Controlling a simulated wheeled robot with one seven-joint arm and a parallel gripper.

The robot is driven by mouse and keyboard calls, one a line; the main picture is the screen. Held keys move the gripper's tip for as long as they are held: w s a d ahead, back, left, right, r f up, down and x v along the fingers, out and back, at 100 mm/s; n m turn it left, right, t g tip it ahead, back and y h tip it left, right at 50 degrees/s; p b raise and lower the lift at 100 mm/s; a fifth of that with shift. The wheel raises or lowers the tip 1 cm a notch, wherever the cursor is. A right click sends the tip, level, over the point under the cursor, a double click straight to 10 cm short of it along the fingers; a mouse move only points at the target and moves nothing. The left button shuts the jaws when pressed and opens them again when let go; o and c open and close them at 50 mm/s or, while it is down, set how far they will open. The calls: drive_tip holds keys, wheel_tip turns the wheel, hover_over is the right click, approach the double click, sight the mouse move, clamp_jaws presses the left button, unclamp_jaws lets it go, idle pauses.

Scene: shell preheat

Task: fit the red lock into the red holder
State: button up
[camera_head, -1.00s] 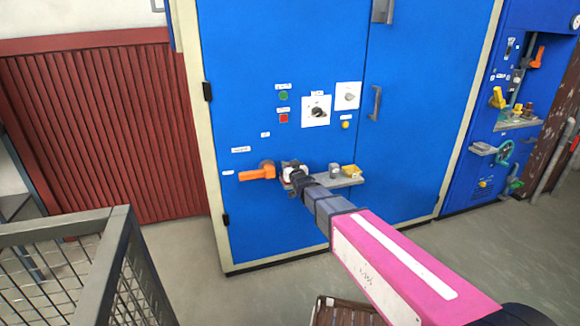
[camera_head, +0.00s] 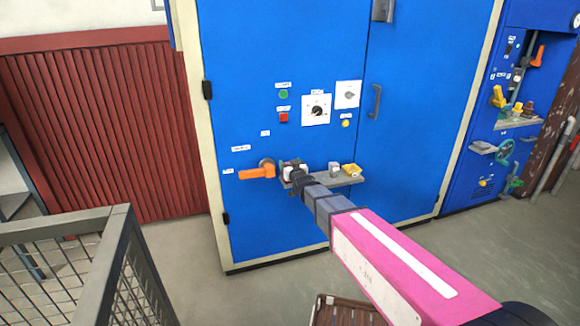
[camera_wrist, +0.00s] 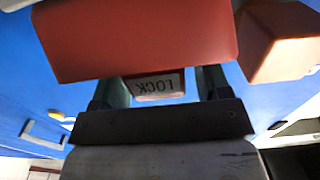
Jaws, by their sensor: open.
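In the wrist view a red part with a white face marked LOCK (camera_wrist: 157,86), the lettering upside down, sits between the two fingers of my gripper (camera_wrist: 162,85). The jaws are open. A larger red block (camera_wrist: 140,42) crosses in front and hides the fingertips; I cannot tell whether it belongs to the lock or the holder. In the head view my gripper (camera_head: 292,173) is at the blue cabinet, beside the orange handle. It hides the lock and holder area there, so the fit cannot be seen.
The orange handle (camera_head: 257,173) is close on the left, also in the wrist view (camera_wrist: 278,42). A small shelf (camera_head: 346,180) with a grey piece (camera_head: 334,168) and a yellow piece (camera_head: 351,170) is close on the right. A railing (camera_head: 110,250) stands at the front left.

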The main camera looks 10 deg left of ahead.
drive_tip(key=v, duration=1.2)
drive_tip(key=d+f+m+g+h, duration=0.25)
drive_tip(key=d+f+h, duration=0.2)
drive_tip(key=d, duration=0.65)
drive_tip(key=d+f+m+g+h, duration=0.1)
drive_tip(key=d+f+g+h, duration=0.4)
drive_tip(key=d, duration=0.6)
drive_tip(key=s+d+f+m+g, duration=0.1)
drive_tip(key=s+d+f+g, duration=0.1)
drive_tip(key=s+d+g, duration=0.2)
drive_tip(key=s+d+f+m+g, duration=0.1)
drive_tip(key=s+d+f+g, duration=0.2)
drive_tip(key=s+d, duration=0.7)
drive_tip(key=shift+s+d+f+m+g, duration=0.25)
drive_tip(key=shift+d+m+g, duration=0.15)
drive_tip(key=shift+d, duration=0.7)
